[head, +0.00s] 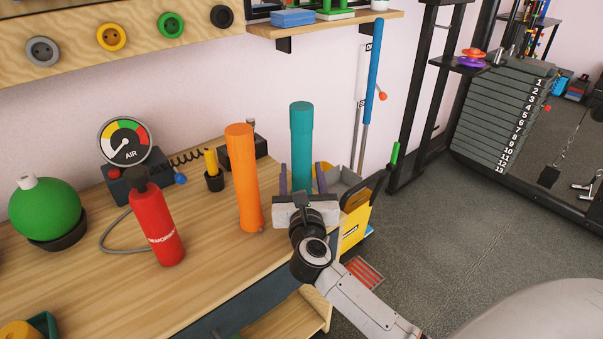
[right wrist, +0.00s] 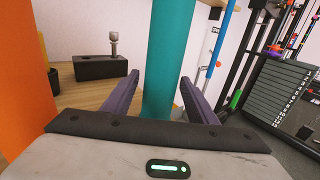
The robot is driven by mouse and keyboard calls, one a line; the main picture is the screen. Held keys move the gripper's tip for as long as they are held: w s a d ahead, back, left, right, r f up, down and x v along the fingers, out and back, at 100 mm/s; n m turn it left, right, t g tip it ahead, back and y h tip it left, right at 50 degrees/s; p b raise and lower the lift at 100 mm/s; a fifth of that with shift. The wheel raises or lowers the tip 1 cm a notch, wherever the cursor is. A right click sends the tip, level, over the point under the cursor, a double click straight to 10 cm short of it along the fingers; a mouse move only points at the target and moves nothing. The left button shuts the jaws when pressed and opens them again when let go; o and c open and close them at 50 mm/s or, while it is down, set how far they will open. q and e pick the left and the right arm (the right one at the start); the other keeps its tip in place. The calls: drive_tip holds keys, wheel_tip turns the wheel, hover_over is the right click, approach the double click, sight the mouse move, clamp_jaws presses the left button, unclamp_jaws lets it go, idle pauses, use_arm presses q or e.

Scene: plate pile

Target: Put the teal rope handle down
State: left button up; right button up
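The teal rope handle (head: 301,135) is a tall upright cylinder near the right end of the wooden bench. It also shows in the right wrist view (right wrist: 167,50). My right gripper (head: 302,178) has its two purple fingers on either side of the handle's lower part. In the right wrist view a gap shows between the left finger and the handle, and a smaller one on the right, so the gripper looks open around it. The handle's foot is hidden behind the gripper in the head view. My left gripper is not in view.
An orange cylinder (head: 244,180) stands left of the teal handle on the bench (head: 215,255). A red extinguisher-like bottle (head: 157,225), an air gauge (head: 126,141) and a green ball (head: 45,208) are farther left. A yellow bin (head: 355,228) is beside the bench's right end.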

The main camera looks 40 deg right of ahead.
drive_tip(key=shift+r, duration=0.2)
drive_tip(key=p+v, duration=0.1)
drive_tip(key=v, duration=1.1)
drive_tip(key=shift+f, duration=0.1)
